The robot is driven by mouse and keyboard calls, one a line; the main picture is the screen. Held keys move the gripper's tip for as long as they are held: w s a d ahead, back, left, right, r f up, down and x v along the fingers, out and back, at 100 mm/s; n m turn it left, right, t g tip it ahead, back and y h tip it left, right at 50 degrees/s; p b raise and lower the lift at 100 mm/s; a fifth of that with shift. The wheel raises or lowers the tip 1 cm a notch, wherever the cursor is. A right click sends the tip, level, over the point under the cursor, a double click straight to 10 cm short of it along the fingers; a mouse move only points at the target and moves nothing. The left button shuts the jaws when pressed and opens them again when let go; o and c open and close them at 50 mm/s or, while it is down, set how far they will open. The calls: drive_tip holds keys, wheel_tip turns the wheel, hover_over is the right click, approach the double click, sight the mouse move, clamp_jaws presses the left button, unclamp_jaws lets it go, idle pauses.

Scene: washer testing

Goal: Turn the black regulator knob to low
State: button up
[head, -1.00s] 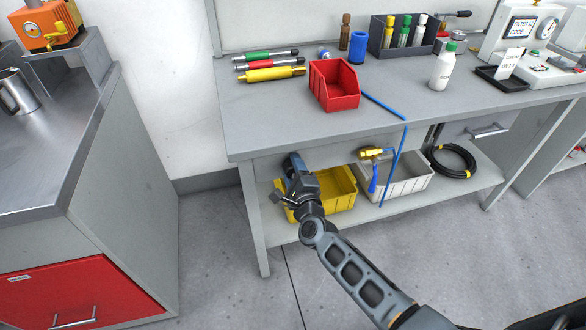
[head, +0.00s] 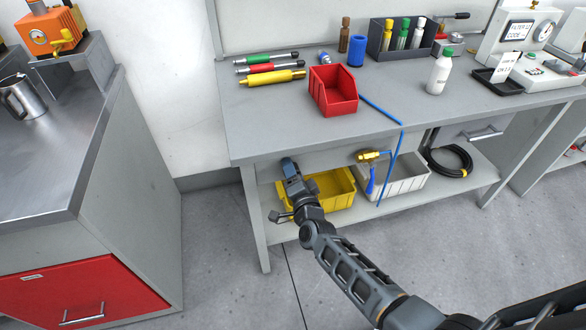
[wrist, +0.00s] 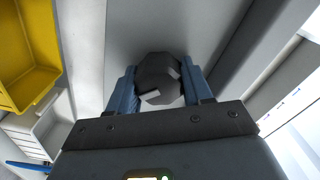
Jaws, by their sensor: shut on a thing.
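The black regulator knob (wrist: 158,72) shows in the wrist view, with a pale pointer mark on its face near its lower left edge. My gripper (wrist: 158,86) has one blue finger on each side of the knob and is shut on it. In the head view my gripper (head: 289,168) is at the front of the workbench, under the top's edge, and hides the knob there. I cannot read a low mark or any scale around the knob.
A yellow bin (head: 335,203) and a white bin (head: 410,188) stand on the lower shelf close to my gripper. A blue hose (head: 392,165) hangs over the bench (head: 265,135) edge. A red bin (head: 336,106) is on top. A steel cabinet (head: 70,155) stands at left.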

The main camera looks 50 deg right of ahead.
drive_tip(key=n+p, duration=0.1)
drive_tip(key=n, duration=0.3)
drive_tip(key=shift+s+d+r+n+p, duration=0.1)
drive_tip(key=shift+s+n+p, duration=0.05)
drive_tip(key=shift+n+p, duration=0.2)
drive_tip(key=n+p, duration=0.1)
drive_tip(key=n, duration=0.3)
drive_tip(key=shift+n+p, duration=0.25)
drive_tip(key=shift+p, duration=0.1)
drive_tip(key=o, duration=1)
drive_tip(key=shift+a, duration=0.2)
drive_tip(key=shift+p+v, duration=0.45)
drive_tip(key=shift+v, duration=3.3)
